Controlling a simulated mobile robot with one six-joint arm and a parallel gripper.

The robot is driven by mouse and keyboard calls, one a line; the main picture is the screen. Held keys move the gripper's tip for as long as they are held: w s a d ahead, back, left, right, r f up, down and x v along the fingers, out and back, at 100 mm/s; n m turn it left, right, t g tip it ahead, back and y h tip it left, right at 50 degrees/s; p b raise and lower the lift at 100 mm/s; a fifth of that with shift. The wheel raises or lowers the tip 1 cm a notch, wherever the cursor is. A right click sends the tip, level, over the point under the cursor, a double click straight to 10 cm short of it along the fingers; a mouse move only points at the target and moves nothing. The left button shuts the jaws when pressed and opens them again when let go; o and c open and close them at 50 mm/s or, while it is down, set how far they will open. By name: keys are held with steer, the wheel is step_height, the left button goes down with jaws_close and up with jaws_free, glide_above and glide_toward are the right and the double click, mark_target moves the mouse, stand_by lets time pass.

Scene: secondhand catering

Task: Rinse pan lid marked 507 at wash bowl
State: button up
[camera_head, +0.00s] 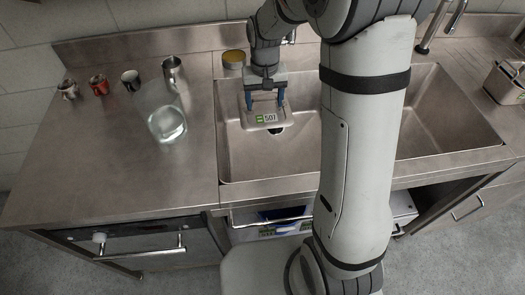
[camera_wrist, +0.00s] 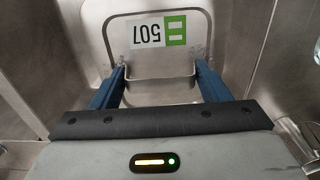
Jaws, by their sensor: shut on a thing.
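The pan lid marked 507 (camera_head: 258,121) is a grey metal lid with a green and white label, held over the left part of the sink basin (camera_head: 240,168). My gripper (camera_head: 266,98) is shut on it, with the blue fingers at the two sides of its handle. In the wrist view the lid (camera_wrist: 120,50) shows its label upside down between and beyond the fingertips (camera_wrist: 160,72). The drain shows dark just below the lid. I see no separate wash bowl besides the sink basin; my arm hides the middle of the sink.
A clear glass jug (camera_head: 166,122) stands on the left counter, with a metal pitcher (camera_head: 174,74) and several small cups (camera_head: 99,85) behind it. A tap (camera_head: 440,25) is at the back; a metal caddy (camera_head: 505,84) stands right.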

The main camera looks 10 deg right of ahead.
mark_target(264, 99)
steer(key=shift+r, duration=0.1)
steer(key=shift+r+p, duration=1.45)
steer(key=shift+r, duration=0.55)
steer(key=shift+f, duration=0.1)
